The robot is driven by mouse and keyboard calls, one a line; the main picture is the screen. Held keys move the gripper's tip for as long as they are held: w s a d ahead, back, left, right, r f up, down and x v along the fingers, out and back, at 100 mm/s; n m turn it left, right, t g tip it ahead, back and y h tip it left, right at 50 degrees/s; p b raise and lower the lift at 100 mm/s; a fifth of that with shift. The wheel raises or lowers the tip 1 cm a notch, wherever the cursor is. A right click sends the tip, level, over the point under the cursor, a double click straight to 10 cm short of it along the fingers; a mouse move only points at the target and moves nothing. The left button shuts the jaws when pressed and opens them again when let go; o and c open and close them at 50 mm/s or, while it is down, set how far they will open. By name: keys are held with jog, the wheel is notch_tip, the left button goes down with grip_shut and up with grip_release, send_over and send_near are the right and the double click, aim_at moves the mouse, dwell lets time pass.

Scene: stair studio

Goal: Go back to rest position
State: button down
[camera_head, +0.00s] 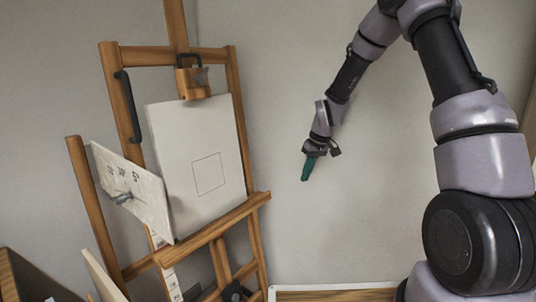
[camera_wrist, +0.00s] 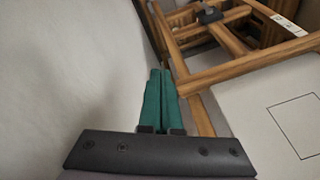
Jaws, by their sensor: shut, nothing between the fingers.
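My gripper (camera_head: 308,168) hangs in the air to the right of the easel in the head view, pointing down with its green fingers. In the wrist view its green fingers (camera_wrist: 160,75) lie side by side, shut and empty. My arm comes down from the upper right, bent, with the gripper apart from the easel and the wall.
A wooden easel (camera_head: 225,212) holds a white canvas (camera_head: 178,130) with a drawn square; the canvas also shows in the wrist view (camera_wrist: 255,110). A tilted marked panel (camera_head: 148,202) leans at its left. A wood-edged item (camera_head: 335,295) lies below. Bare wall (camera_head: 290,60) surrounds the gripper.

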jog(key=s+d+r+m+t, duration=0.1)
jog(key=s+d+r, duration=0.1)
jog(key=s+r, duration=0.35)
jog(key=s+d+r+m+t, duration=0.1)
jog(key=s+d+r+m, duration=0.15)
jog(key=r, duration=0.65)
jog(key=s+d+r+m+t, duration=0.1)
jog(key=s+d+r, duration=0.25)
jog(key=r, duration=0.45)
jog(key=s+d+r+m+t, duration=0.1)
jog(key=s+r+m, duration=0.1)
jog(key=s, duration=0.7)
jog(key=s+d+r+m+t, duration=0.1)
jog(key=s+d+r+m, duration=0.1)
jog(key=s+r, duration=0.3)
jog(key=s+m, duration=0.1)
jog(key=s, duration=0.3)
jog(key=shift+d+r+t+h, duration=0.3)
jog(key=shift+t, duration=0.1)
